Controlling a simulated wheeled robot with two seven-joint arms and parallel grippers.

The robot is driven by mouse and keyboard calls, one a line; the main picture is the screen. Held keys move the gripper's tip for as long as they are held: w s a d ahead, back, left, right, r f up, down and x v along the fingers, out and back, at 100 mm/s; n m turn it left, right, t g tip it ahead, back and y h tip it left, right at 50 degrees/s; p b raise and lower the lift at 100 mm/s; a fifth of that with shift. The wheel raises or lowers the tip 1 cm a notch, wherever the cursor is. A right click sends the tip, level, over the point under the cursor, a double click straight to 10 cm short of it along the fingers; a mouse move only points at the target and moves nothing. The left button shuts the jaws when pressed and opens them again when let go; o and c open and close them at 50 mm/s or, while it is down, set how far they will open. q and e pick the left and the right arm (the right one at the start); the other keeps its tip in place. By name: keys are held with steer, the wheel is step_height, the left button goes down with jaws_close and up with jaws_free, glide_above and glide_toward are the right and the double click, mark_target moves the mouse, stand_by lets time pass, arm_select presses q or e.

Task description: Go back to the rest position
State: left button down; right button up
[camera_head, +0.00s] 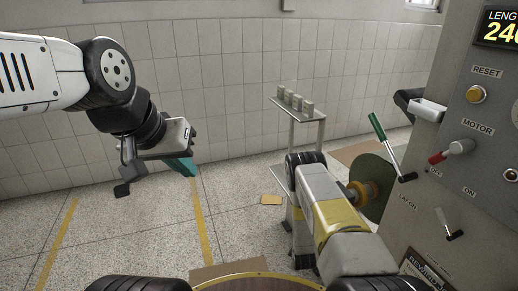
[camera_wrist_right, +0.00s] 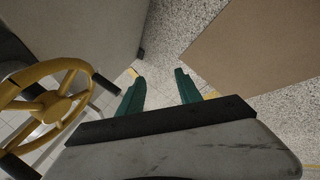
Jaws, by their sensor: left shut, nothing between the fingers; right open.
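My left gripper (camera_head: 184,168) hangs at the end of the white and black arm at the left of the head view. Its teal fingers are shut and empty, over the floor and apart from anything else. My right gripper (camera_wrist_right: 160,82) shows in the right wrist view. Its two teal fingers stand apart with only floor visible between them. I cannot make out the right gripper in the head view.
A grey control panel (camera_head: 485,150) with a green-handled lever (camera_head: 385,137) stands at the right. A shelf (camera_head: 300,112) holds several small cylinders. The wrist view shows a yellow handwheel (camera_wrist_right: 62,105) and a brown sheet (camera_wrist_right: 265,45). Floor is open at left.

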steer(key=w+a+r+m, duration=0.1)
steer(key=w+r+m, duration=0.25)
steer(key=r, duration=1.15)
steer(key=w+r+m, duration=0.2)
steer(key=w+r, duration=0.3)
steer(key=r, duration=1)
steer(key=s+r+m+y, duration=0.2)
steer(key=s+r, duration=0.2)
steer(key=r, duration=0.9)
steer(key=s+a+r+m, duration=0.1)
steer(key=s+r+m, duration=0.1)
steer(key=s+r, duration=1.35)
steer(key=s+r+m, duration=0.1)
steer(key=s+r, duration=0.2)
steer(key=s, duration=0.5)
steer(key=s+r+m+g, duration=0.1)
steer(key=s+r, duration=0.2)
steer(key=s, duration=0.5)
steer(key=shift+r+y, duration=0.3)
steer(key=shift+y, duration=0.1)
steer(key=shift+c, duration=0.5)
